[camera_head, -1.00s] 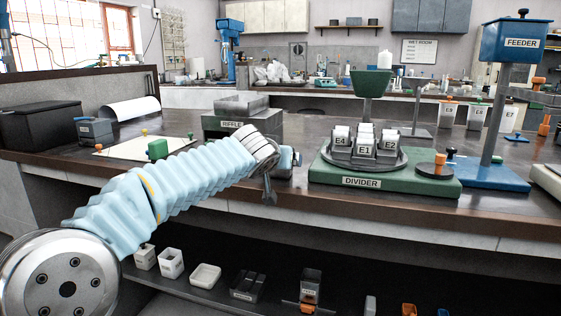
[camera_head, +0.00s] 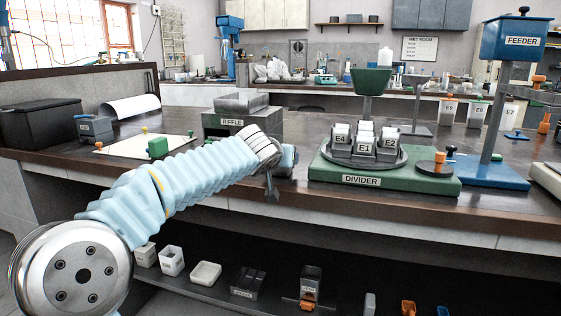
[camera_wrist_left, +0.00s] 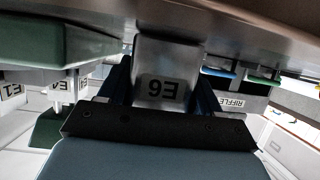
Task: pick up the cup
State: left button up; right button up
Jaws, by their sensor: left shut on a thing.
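My right gripper is in neither view.
The green divider (camera_head: 440,187) stands just right of my gripper, with cups labelled E4, E1 and E2 on its round tray. The grey riffle (camera_head: 215,128) is behind left. The blue feeder (camera_head: 515,42) stands farther right. Small containers sit on the shelf below.

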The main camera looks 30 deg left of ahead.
pick_arm(q)
jog(key=shift+r, duration=0.15)
jog(key=shift+r, duration=0.25)
notch_tip(320, 180, up, 3)
jog(key=shift+d+f, duration=0.1)
jog(key=s+d+r, duration=0.4)
jog(key=d+r, duration=0.5)
jog(key=d, duration=0.4)
jog(key=shift+r, duration=0.25)
jog(key=shift+d, duration=0.1)
